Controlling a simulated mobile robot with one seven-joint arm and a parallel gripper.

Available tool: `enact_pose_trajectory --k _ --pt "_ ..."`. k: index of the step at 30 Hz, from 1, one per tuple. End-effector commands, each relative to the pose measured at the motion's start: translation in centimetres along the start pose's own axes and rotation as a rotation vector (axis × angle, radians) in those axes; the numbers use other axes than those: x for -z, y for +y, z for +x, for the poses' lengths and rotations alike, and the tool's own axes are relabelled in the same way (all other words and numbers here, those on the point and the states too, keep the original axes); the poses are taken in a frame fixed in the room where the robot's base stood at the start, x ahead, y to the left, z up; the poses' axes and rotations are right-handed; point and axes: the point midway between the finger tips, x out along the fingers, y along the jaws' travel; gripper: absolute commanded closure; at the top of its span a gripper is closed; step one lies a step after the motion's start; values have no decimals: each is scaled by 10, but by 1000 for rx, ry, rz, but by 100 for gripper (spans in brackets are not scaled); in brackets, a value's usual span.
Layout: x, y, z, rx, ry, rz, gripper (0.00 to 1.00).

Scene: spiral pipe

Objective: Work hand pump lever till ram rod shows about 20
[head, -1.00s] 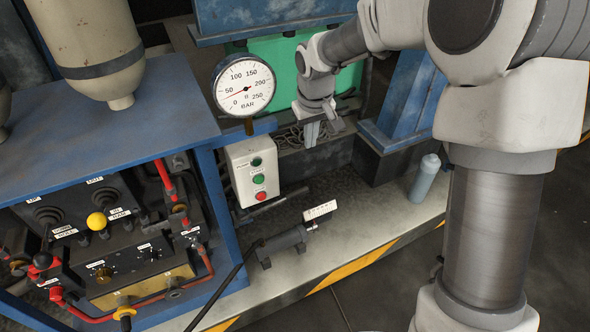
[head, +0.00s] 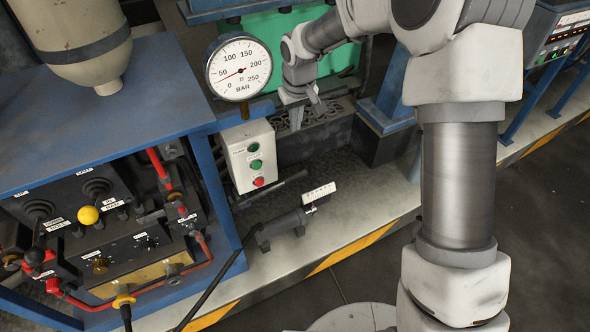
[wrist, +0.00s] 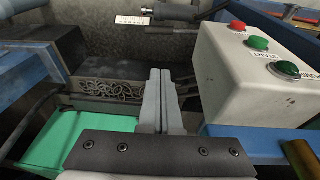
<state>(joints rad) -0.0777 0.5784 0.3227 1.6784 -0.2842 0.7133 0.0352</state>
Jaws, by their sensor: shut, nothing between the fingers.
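The ram (head: 280,228) is a dark cylinder low on the pale plinth, with a small white scale plate (head: 319,195) at its right end. The plate also shows in the wrist view (wrist: 133,20). Its marks are too small to read, so I cannot tell the rod reading. A black rod or hose runs from the ram toward the lower left. My gripper (wrist: 160,74) is shut and empty, left of the button box and away from the handle.
A pressure gauge (head: 239,67) has its red needle low, near 50. A button box (head: 249,156) hangs below it. The blue bench (head: 110,125) carries a valve panel with a yellow knob (head: 88,215) and red pipes.

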Motion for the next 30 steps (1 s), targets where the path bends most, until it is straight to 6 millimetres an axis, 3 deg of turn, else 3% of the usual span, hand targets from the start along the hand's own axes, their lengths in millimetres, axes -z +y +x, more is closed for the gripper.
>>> enact_pose_trajectory --k 21,30 --pt "-2 -1 161 1 -4 -1 100" --pt "-11 2 210 1 -2 0 100"
